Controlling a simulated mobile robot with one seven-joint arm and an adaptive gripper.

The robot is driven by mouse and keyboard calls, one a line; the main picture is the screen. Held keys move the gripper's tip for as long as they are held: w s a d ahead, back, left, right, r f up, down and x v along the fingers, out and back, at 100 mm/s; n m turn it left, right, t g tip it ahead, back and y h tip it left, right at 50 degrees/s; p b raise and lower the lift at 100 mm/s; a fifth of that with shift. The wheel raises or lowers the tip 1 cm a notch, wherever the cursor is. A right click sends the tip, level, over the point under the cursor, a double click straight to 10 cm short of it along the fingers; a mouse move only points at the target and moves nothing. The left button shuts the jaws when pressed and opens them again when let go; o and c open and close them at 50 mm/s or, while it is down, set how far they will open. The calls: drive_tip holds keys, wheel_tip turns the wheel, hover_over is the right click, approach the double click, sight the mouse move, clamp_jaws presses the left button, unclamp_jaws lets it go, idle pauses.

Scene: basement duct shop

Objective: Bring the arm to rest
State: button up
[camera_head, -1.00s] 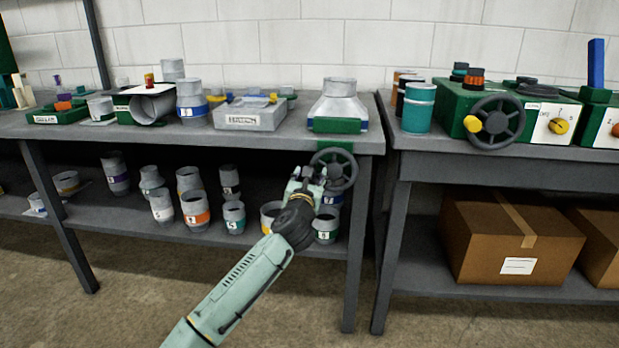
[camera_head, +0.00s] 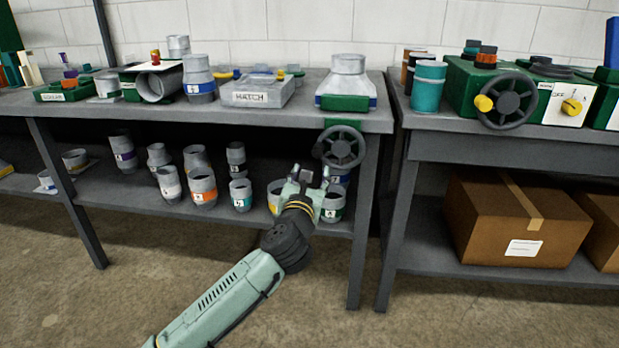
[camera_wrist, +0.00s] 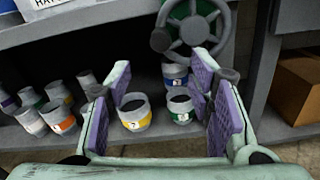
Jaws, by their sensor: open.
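My gripper (camera_head: 306,178) is in front of the left bench, a little below the dark handwheel (camera_head: 340,147) under the bench's front edge. Past the fingers, a yellow-banded duct piece (camera_wrist: 134,112) and a green-banded one (camera_wrist: 181,109) stand on the lower shelf. The handwheel (camera_wrist: 192,30) is beyond and above the fingers in that view. I see no contact between my gripper and anything.
The left bench (camera_head: 215,117) carries a hatch box (camera_head: 258,92) and a duct hood (camera_head: 346,80). Several banded duct pieces stand on its lower shelf (camera_head: 130,202). The right bench (camera_head: 500,145) holds a cardboard box (camera_head: 500,222) below. The floor (camera_head: 60,290) in front is clear.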

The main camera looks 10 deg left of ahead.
drive_tip(key=shift+s, duration=0.25)
